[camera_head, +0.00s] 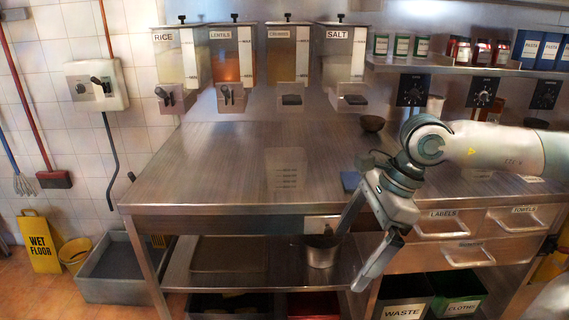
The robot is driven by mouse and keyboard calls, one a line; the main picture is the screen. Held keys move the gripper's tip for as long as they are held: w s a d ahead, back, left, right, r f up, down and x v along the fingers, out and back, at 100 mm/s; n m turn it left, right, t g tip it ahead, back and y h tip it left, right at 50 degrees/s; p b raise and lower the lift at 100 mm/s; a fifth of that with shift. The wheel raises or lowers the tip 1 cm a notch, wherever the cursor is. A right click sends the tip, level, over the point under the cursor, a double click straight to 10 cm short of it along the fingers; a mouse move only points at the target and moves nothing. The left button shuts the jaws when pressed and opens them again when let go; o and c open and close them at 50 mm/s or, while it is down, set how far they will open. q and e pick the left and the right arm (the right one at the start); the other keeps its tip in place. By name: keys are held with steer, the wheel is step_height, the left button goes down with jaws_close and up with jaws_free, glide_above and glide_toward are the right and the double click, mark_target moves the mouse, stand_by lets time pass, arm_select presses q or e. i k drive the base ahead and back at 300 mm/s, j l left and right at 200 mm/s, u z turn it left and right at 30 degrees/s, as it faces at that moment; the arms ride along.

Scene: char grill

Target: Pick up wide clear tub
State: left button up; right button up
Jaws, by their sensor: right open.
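A see-through tub (286,168) with faint markings on its front stands upright on the steel counter (200,170), near its middle. It is hard to make out against the metal. My right gripper (349,262) hangs at the counter's front edge, to the right of the tub and nearer to me. Its two fingers are spread apart with nothing between them, and it does not touch the tub. My left gripper is not in view.
A dark bowl (372,123) and a blue item (350,181) are on the counter near my right arm. Dispensers (233,55) hang over the back edge. A metal pot (321,251) stands on the lower shelf. The counter's left part is clear.

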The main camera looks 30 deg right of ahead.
mark_target(286, 168)
steer(key=i+l, duration=1)
steer(key=i, duration=0.05)
